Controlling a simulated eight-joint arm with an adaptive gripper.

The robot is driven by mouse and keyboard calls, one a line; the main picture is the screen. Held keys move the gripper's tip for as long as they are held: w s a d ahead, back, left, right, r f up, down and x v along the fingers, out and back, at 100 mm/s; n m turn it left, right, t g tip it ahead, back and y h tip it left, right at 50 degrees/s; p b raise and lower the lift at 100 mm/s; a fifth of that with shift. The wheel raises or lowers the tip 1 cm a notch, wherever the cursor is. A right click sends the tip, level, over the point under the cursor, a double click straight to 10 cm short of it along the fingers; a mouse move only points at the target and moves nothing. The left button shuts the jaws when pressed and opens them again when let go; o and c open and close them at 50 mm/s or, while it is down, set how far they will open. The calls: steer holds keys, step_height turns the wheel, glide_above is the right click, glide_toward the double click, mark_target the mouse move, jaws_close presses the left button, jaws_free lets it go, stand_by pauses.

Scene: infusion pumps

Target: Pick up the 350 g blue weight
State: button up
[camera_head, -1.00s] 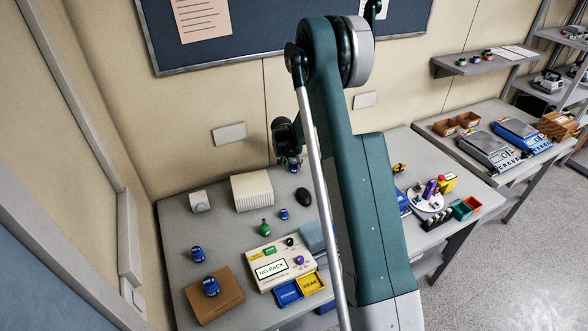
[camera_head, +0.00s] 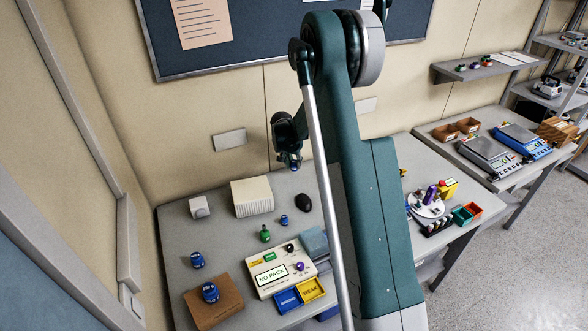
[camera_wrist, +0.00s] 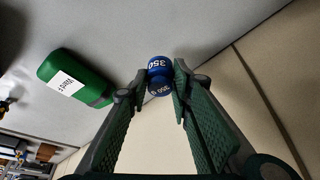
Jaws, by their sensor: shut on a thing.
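My gripper (camera_head: 291,160) is above the back of the bench, near the wall. In the wrist view its two fingers (camera_wrist: 160,88) are closed on the sides of a blue weight (camera_wrist: 159,66). The weight's label reads 350. The same weight (camera_head: 296,165) shows small under my gripper in the head view, apart from the bench top below it.
On the bench are a cream box (camera_head: 252,197), a dark mouse-like object (camera_head: 303,203), a green weight (camera_head: 265,235) and other blue weights (camera_head: 197,260), one on a brown box (camera_head: 222,306). A NO PACK device (camera_head: 280,272) stands in front.

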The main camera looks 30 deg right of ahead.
mark_target(294, 162)
steer(key=shift+r, duration=2.7)
steer(key=shift+a, duration=0.1)
